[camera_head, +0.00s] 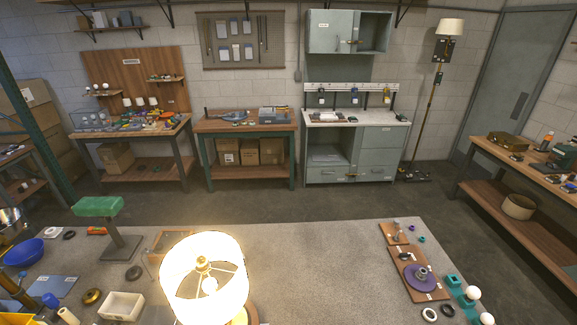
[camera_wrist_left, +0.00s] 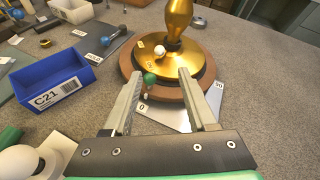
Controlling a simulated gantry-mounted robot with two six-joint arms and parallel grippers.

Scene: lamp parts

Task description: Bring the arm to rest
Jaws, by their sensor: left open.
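A lit lamp with a glowing white shade (camera_head: 190,262) stands at the near edge of the grey table in the head view. In the left wrist view its brass stem and base (camera_wrist_left: 178,22) sit upright on a round wooden plinth (camera_wrist_left: 126,62). My left gripper (camera_wrist_left: 160,80) is open in front of the base, its two fingers spread apart. A small green knob (camera_wrist_left: 150,78) shows between the fingers, and neither finger is closed on it. A small white ball (camera_wrist_left: 159,50) shows at the brass base. My right gripper is in neither view.
A blue C21 bin (camera_wrist_left: 55,83) stands left of the fingers, with a grey mat (camera_wrist_left: 105,42) behind it. In the head view a green-topped stand (camera_head: 97,206) is at left and a wooden board (camera_head: 408,262) at right. The table's middle right is clear.

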